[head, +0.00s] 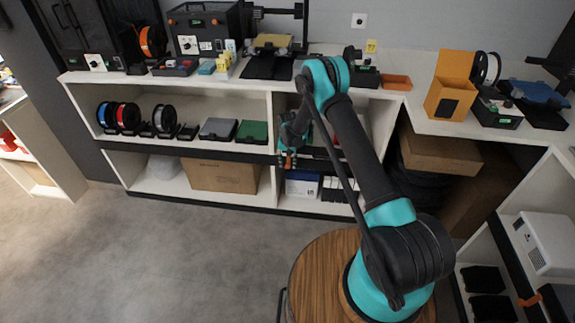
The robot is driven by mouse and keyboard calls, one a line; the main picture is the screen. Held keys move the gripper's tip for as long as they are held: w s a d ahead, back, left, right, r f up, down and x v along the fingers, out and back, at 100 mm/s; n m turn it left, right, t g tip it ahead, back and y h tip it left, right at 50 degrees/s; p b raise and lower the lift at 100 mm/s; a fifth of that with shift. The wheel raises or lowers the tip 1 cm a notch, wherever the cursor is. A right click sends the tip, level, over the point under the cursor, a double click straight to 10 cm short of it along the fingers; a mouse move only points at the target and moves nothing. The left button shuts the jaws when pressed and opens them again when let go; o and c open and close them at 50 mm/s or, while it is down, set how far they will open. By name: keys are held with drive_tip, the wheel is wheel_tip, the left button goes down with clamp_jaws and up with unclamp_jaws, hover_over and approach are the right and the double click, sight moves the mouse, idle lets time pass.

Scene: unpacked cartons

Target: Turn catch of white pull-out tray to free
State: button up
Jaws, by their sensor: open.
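My arm reaches up from the wooden round base and bends over toward the back shelves. My gripper (289,158) hangs in front of the middle upright of the back shelf unit, small and dark, with its fingers pointing down. It is open, and I see nothing held in it. I cannot clearly pick out a white pull-out tray or its catch. An orange piece (530,300) sits on a black edge of the right shelf unit, far from my gripper; I cannot tell whether it is a catch. My arm hides part of the shelf behind it.
The back counter (225,82) carries printers, spools and an orange bin (450,88). Below are a green-topped box (252,131), a brown carton (222,176) and a blue-and-white box (301,184). A white box (548,243) stands at right. The grey floor (170,255) is clear.

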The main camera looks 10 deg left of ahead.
drive_tip(key=shift+f, duration=0.3)
clamp_jaws()
drive_tip(key=shift+a+h, duration=0.25)
drive_tip(key=shift+h, duration=1.25)
unclamp_jaws()
